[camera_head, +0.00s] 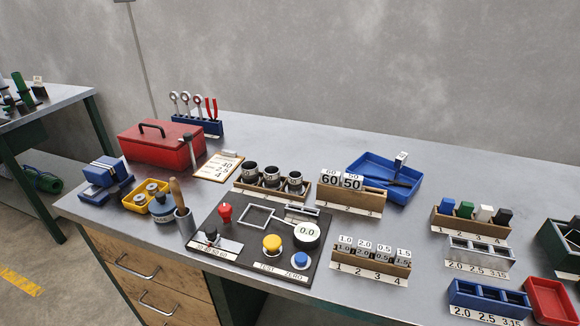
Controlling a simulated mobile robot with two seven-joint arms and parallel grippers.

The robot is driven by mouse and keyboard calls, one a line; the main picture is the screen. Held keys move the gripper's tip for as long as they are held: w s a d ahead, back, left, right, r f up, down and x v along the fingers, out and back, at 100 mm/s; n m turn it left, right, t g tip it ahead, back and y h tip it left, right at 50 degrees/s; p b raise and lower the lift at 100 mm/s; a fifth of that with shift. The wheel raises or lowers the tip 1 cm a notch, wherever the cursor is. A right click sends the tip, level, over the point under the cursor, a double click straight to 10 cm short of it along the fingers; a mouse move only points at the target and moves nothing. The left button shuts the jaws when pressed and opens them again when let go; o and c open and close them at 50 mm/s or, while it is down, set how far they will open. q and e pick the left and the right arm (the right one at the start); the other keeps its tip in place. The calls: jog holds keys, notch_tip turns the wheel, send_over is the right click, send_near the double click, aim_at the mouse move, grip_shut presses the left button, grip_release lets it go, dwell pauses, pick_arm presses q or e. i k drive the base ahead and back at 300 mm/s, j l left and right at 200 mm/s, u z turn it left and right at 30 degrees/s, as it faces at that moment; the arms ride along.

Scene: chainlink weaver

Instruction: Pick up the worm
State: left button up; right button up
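No part is plainly recognisable as the worm. Three dark cylinders with pale rims (271,175) stand upright in a wooden rack (263,194) at the middle of the bench; I cannot tell whether one is the worm. White blocks marked 60 and 50 (341,180) stand in the wooden rack to their right. Smaller blocks marked 1.0 to 1.5 (372,248) stand in a front rack with numbered slots (368,270). Neither of my grippers shows in the head view.
A dark panel (235,248) carries a red knob, yellow and blue buttons and a 0.0 dial (307,234). A red toolbox (162,147), a blue tray (376,168) with a dark tool, and colored pegs (465,211) surround it. Bare bench lies behind the pegs.

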aim_at(295, 186)
jog(key=i+j, duration=0.1)
jog(key=i, duration=0.75)
